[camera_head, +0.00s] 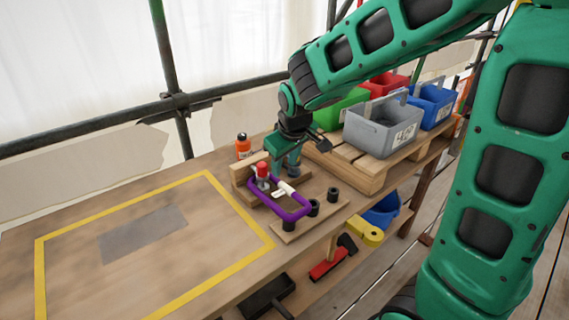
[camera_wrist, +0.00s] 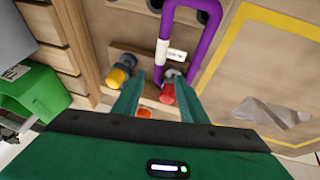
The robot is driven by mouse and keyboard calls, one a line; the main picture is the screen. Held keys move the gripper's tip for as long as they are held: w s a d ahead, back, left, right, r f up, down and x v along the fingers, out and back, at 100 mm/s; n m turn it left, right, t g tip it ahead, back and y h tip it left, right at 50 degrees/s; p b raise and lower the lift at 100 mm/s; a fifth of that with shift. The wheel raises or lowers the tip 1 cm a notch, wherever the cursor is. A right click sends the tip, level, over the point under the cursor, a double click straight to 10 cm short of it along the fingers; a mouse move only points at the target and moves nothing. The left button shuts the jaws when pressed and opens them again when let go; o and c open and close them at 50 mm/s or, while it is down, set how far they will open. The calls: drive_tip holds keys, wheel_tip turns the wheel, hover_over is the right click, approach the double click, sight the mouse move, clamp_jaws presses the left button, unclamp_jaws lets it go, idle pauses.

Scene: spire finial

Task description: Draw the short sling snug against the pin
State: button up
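The short sling is a purple loop (camera_head: 291,207) with a white tag, lying on a wooden fixture board on the bench. In the wrist view the sling (camera_wrist: 207,38) runs down towards a red-topped pin (camera_wrist: 167,94), which stands at the sling's near end. In the head view the red-topped pin (camera_head: 262,170) stands upright at the loop's back left end. Whether the sling touches the pin is unclear. My gripper (camera_wrist: 157,98) is open, its fingers apart, with the red top showing between them. In the head view my gripper (camera_head: 284,150) is behind and right of the pin.
A yellow-topped grey peg (camera_wrist: 120,74) is left of my fingers. Black-topped posts (camera_head: 314,207) stand on the board's front. An orange bottle (camera_head: 243,147) stands behind. Grey (camera_head: 382,127) and other bins sit on a pallet to the right.

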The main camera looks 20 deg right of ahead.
sight(281, 183)
drive_tip(key=x, duration=1)
drive_tip(key=shift+w+f, duration=0.15)
drive_tip(key=shift+f, duration=0.25)
drive_tip(key=shift+c, duration=0.4)
clamp_jaws()
